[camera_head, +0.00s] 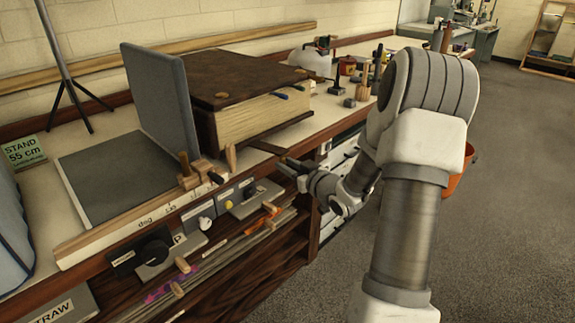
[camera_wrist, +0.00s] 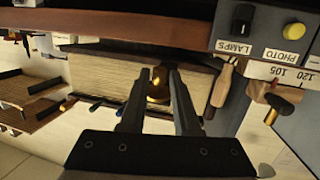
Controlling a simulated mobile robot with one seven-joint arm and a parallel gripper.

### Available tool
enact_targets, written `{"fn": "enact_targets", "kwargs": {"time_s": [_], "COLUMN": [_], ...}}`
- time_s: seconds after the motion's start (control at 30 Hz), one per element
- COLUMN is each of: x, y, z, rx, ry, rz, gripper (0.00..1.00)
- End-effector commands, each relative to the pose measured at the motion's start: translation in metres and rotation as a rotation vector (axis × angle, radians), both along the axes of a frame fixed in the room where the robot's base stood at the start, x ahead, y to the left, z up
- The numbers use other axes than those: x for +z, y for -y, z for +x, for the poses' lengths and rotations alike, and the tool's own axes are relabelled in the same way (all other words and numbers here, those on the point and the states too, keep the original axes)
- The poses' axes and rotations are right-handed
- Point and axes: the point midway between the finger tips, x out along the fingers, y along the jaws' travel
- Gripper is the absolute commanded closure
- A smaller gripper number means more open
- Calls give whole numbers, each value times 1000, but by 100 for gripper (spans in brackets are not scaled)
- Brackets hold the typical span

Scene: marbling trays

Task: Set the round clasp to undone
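A round brass piece (camera_wrist: 158,86), which looks like the round clasp, sits at the edge of the thick book's pale page block (camera_wrist: 200,82). It shows between the two dark fingers of my gripper (camera_wrist: 160,72) in the wrist view. The fingers are apart, one on each side of it; I cannot tell whether they touch it. The clasp's exact setting is not clear. In the head view, the brown-covered book (camera_head: 235,78) lies on the bench and my gripper (camera_head: 278,155) is at its near right corner. The clasp cannot be made out there.
A grey upright panel (camera_head: 160,95) stands left of the book. A wooden paddle-shaped handle (camera_wrist: 222,85) and a brass-ended slider (camera_wrist: 278,106) are near my gripper. Knobs and switches (camera_head: 206,222) line the bench front. Small tools (camera_head: 338,80) stand farther right. The floor at right is open.

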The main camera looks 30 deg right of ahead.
Motion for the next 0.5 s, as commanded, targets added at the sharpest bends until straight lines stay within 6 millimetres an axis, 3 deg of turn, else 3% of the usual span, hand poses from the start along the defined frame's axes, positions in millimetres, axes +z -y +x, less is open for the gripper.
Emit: {"fn": "enact_targets", "kwargs": {"time_s": [0.03,0.1,0.5], "x": [0,0,3], "y": [0,0,2], "z": [0,0,-7], "rx": [0,0,-2], "ry": [0,0,1], "rz": [0,0,-1], "gripper": [59,48,48]}}
